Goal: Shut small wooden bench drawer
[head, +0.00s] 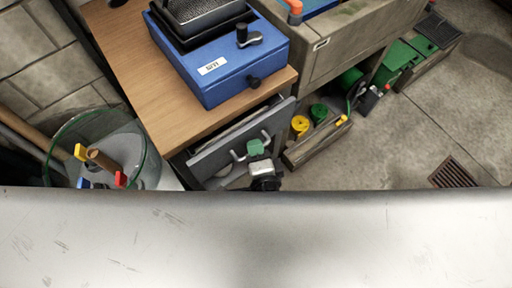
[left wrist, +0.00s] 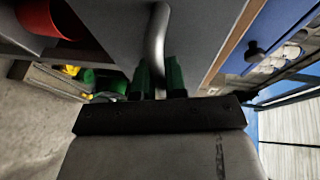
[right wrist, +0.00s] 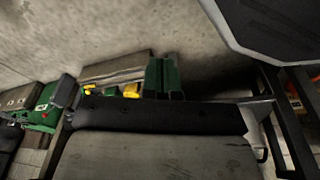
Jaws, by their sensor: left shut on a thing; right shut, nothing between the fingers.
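The small wooden bench (head: 130,60) has a wood top and a grey drawer (head: 215,154) beneath it. The drawer stands partly open, with a gap behind its front showing its inside. My left gripper (head: 256,147), with green fingertips, is shut on the drawer's grey bar handle (head: 238,156). In the left wrist view the handle (left wrist: 157,40) runs down between the two green fingers (left wrist: 160,80). My right gripper (right wrist: 163,78) shows only in its own wrist view, its green fingers shut together and empty, above the floor.
A blue box (head: 220,70) with black knobs sits on the bench top. A glass bin (head: 65,150) with tools stands to the left. A wooden crate (head: 318,142) with yellow and green rolls lies right of the drawer. Floor further right is clear around a drain grate (head: 455,174).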

